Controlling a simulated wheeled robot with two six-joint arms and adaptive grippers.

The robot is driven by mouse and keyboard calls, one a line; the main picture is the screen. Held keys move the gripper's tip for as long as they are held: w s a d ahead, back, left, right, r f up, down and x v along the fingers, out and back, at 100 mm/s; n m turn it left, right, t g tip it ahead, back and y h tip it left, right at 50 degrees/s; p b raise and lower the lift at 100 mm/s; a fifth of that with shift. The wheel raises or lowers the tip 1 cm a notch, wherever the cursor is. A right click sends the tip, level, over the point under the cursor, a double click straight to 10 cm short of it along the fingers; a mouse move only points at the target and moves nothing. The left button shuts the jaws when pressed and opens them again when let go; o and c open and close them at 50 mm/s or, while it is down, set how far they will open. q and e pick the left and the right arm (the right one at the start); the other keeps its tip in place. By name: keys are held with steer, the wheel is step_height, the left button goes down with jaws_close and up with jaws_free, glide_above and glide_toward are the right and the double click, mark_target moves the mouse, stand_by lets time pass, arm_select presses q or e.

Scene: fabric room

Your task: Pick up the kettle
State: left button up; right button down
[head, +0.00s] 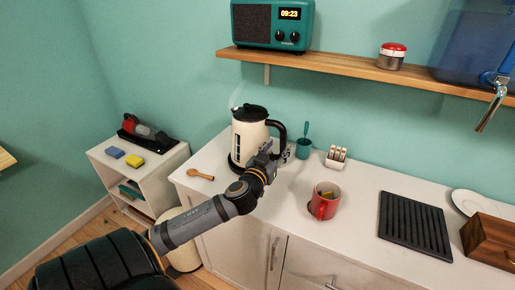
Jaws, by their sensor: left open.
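The cream kettle (246,138) with a black lid and black handle stands upright on its dark base on the white counter, near the back left. Its handle (281,136) points to the right. My left gripper (284,153) is at the lower part of the handle, open. The arm hides the lower right of the kettle, and I cannot tell whether the fingers touch the handle. My right gripper is not in view.
A wooden spoon (200,175) lies left of the kettle. A black ridged mat (414,224) lies farther right. A wooden shelf (340,68) is above.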

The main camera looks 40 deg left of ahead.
mark_target(282, 139)
arm_select(q)
steer(key=shift+w+a+r, duration=0.15)
steer(key=shift+w+a, duration=0.05)
steer(key=shift+w, duration=0.5)
steer(key=x, duration=0.2)
steer(key=p+x, duration=0.1)
steer(key=x, duration=0.1)
steer(key=shift+a+r, duration=0.15)
steer(key=shift+r, duration=0.05)
steer(key=shift+w+f, duration=0.1)
steer(key=shift+w, duration=0.2)
steer(key=shift+s, duration=0.15)
steer(key=shift+c, duration=1.7)
jaws_close()
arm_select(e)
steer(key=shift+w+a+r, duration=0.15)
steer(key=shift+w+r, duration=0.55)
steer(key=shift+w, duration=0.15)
